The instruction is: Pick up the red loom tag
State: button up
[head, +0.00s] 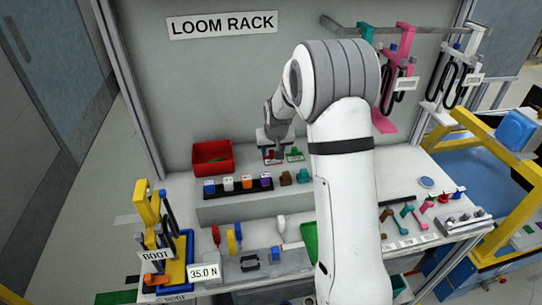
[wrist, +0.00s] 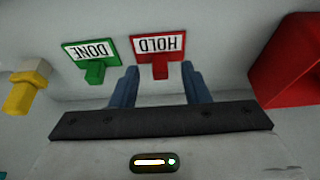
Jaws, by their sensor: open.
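The red loom tag (wrist: 158,47), with a white label reading HOLD upside down, lies in front of my gripper in the wrist view. My gripper (wrist: 160,70) is open, its two blue fingers on either side of the tag's short red stem. I cannot tell whether either finger touches it. In the head view my gripper (head: 271,147) is at the back of the bench, just above the red tag (head: 272,159), which it partly covers. A green tag (wrist: 91,52) reading DONE lies close beside the red one, left of the left finger in the wrist view.
A red bin (head: 212,158) stands left of the tags and shows at the wrist view's right edge (wrist: 294,68). A black strip of connectors (head: 237,188) lies in front. A yellow part (wrist: 24,92) is at the wrist view's left. My arm hides the bench's middle.

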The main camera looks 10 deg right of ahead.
jog(key=shift+w+f, duration=0.2)
jog(key=shift+f, duration=0.3)
jog(key=shift+c, duration=0.5)
grip_shut()
